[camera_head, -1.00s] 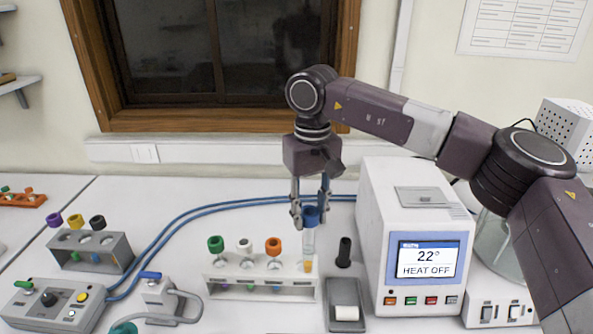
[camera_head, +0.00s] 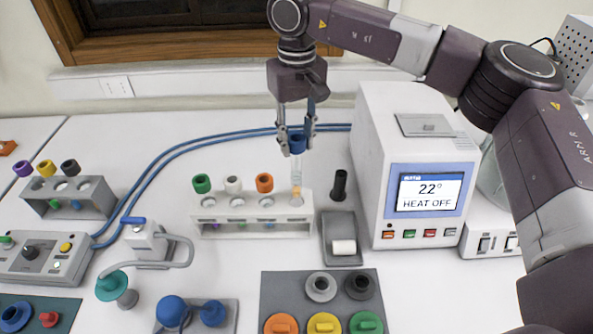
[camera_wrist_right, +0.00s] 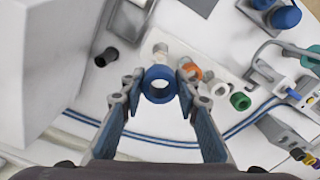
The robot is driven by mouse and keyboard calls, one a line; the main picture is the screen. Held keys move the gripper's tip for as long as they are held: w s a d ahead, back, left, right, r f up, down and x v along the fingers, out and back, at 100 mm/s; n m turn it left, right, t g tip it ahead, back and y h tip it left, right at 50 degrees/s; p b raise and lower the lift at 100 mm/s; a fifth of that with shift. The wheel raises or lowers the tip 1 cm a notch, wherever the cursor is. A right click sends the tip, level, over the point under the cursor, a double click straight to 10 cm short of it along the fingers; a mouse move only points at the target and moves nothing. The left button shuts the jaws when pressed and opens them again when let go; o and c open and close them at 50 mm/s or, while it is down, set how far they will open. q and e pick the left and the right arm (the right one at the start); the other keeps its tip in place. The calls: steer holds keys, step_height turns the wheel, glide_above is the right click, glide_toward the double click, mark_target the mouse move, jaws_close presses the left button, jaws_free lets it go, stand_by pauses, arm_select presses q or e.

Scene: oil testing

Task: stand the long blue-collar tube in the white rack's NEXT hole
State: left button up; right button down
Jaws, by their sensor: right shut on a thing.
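The long blue-collar tube (camera_head: 297,170) is clear with amber liquid low in it. My right gripper (camera_head: 297,140) is shut on its blue collar and holds it upright from above. In the right wrist view the collar (camera_wrist_right: 159,84) sits between the fingertips. The white rack (camera_head: 250,219) carries green-, white- and orange-collar tubes. The held tube's lower end is at the rack's right end; in the head view it overlaps the rack's top, and I cannot tell how far it is in a hole. My left gripper is not in view.
The heater unit (camera_head: 418,160) reading 22° HEAT OFF stands right of the rack. A black cylinder (camera_head: 340,186) and a grey tray (camera_head: 342,226) with a white roll lie between. A grey rack (camera_head: 67,202) stands at left. A tap (camera_head: 165,247) is front left.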

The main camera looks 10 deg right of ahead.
steer(key=shift+s+r, duration=0.1)
steer(key=shift+s, duration=0.2)
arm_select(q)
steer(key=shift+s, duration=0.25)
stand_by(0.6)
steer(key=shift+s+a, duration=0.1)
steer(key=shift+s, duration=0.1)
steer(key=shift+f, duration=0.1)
